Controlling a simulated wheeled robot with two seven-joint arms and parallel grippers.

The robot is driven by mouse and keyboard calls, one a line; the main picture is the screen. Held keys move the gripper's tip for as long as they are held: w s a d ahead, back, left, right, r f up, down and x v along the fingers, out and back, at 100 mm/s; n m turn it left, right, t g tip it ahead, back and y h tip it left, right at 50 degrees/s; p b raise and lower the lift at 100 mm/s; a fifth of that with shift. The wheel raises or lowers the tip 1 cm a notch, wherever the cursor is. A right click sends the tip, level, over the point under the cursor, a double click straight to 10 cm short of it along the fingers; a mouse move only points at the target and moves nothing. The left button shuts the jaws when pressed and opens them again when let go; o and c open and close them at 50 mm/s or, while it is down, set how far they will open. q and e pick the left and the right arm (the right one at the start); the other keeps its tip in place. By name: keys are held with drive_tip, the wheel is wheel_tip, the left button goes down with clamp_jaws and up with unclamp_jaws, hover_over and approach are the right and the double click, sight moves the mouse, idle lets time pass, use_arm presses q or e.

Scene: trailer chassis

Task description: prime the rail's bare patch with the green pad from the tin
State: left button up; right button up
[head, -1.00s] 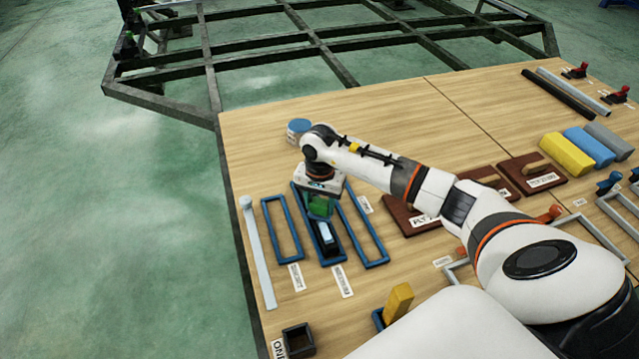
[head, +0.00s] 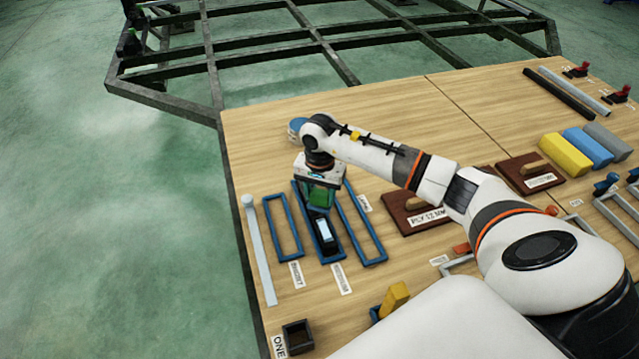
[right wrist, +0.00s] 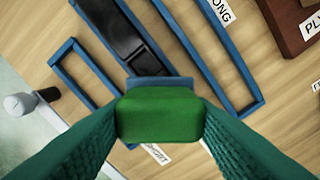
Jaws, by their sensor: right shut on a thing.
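My right gripper (right wrist: 161,120) is shut on a green pad (right wrist: 160,116), which fills the space between its two green fingers. In the head view the pad (head: 320,195) is over the middle blue frame (head: 334,257), which holds a dark block (head: 325,233). I cannot tell whether the pad touches anything below it. A round blue-topped tin (head: 297,127) stands behind the wrist, partly hidden by it. The dark steel chassis rails (head: 160,100) lie beyond the table; I cannot make out a bare patch. My left gripper is out of view.
Empty blue frames (head: 283,228) flank the middle one, and a pale rod (head: 259,252) lies further left. A yellow block (head: 396,297) and a small dark box (head: 298,336) are at the front. Brown boards (head: 530,176) and coloured blocks sit right. The table's back is mostly clear.

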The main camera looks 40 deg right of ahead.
drive_tip(key=shift+r+p, duration=0.85)
drive_tip(key=shift+r, duration=0.45)
